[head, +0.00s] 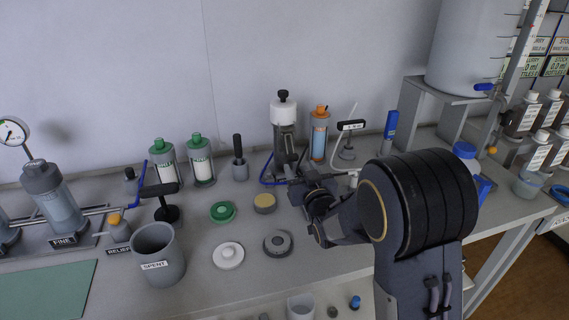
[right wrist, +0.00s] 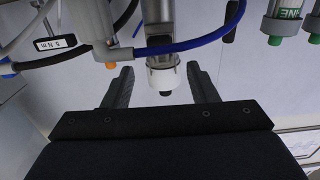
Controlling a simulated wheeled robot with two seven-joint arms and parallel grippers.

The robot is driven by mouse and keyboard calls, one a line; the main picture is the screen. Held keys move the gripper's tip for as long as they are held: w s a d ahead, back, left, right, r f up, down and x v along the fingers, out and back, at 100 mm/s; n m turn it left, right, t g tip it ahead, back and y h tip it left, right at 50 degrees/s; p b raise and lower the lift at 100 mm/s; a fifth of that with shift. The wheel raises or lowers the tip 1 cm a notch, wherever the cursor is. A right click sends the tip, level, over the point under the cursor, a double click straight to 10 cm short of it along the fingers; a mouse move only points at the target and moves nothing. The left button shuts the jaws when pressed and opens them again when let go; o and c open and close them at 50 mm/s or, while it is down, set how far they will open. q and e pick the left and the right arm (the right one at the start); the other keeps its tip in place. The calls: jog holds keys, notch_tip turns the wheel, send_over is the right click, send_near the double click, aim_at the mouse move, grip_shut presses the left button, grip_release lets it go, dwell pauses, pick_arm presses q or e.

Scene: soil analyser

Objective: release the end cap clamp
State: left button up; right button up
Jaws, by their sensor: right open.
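A grey upright holder with a pale top and black knob (head: 283,110) stands at the back middle in the head view. I cannot clearly make out the end cap clamp on it. My right gripper (head: 303,178) is just in front of its lower part, partly hidden by my own wrist. In the right wrist view the right gripper (right wrist: 160,69) is open. A metal cylinder end with a white collar and dark tip (right wrist: 164,76) shows between its fingers, with a gap on each side. Nothing is gripped. My left gripper is not in view.
A blue tube (right wrist: 185,46) crosses close to the fingers. An orange-capped column (head: 319,135) stands right of the holder, green-capped cartridges (head: 201,165) to its left. Loose rings, a white cap (head: 228,256) and a SPENT cup (head: 159,258) are on the front bench.

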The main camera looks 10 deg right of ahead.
aim_at(293, 155)
jog(key=w+p, duration=0.1)
jog(key=w, duration=0.6)
jog(key=shift+w+a, duration=0.1)
jog(key=shift+w, duration=0.2)
grip_shut()
